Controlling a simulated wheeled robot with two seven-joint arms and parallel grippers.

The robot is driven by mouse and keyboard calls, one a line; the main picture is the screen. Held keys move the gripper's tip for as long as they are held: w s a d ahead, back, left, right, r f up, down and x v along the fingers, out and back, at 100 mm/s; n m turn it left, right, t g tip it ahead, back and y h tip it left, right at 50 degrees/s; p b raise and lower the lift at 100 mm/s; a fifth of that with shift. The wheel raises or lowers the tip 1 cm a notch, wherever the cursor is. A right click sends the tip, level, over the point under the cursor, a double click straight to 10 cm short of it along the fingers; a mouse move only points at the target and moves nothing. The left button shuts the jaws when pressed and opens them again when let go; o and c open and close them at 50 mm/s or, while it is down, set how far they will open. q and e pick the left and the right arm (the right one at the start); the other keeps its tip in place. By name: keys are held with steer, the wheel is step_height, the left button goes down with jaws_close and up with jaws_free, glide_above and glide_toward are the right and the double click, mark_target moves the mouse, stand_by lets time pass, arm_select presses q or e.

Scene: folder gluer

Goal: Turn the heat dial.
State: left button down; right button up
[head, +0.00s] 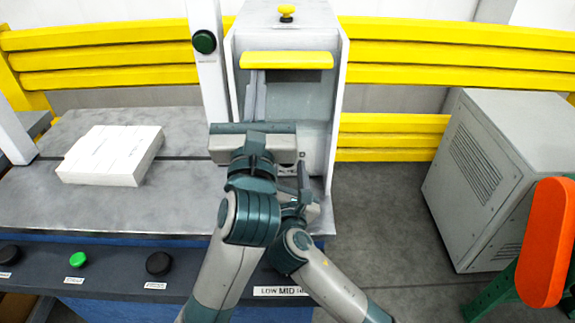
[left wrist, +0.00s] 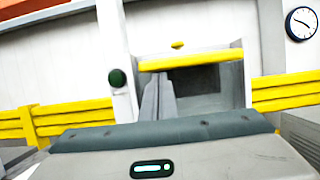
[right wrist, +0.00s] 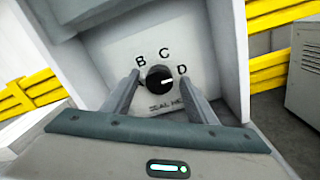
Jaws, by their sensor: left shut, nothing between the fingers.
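The heat dial (right wrist: 159,79) is a round black knob on a pale panel, in the right wrist view. Its white mark points right, roughly toward the letter D; B and C also show around it. Lettering below it is partly legible as "SEAL". My right gripper (right wrist: 160,84) is open, one finger on each side of the dial. I cannot tell whether the fingers touch it. In the head view my left gripper (head: 257,78) is shut and empty in front of the machine's opening, also seen in the left wrist view (left wrist: 160,80). My arms hide the dial in the head view.
The machine (head: 338,140) has a yellow bar (head: 286,60) across its opening. A white stack (head: 112,155) lies on the grey table (head: 60,212) at left. Buttons line the front, including a green one (head: 77,259). A grey cabinet (head: 480,180) stands right; yellow rails run behind.

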stand_by(0.3)
steer(key=s, duration=1.2)
steer(key=shift+d, duration=0.15)
steer(key=shift+f, duration=0.1)
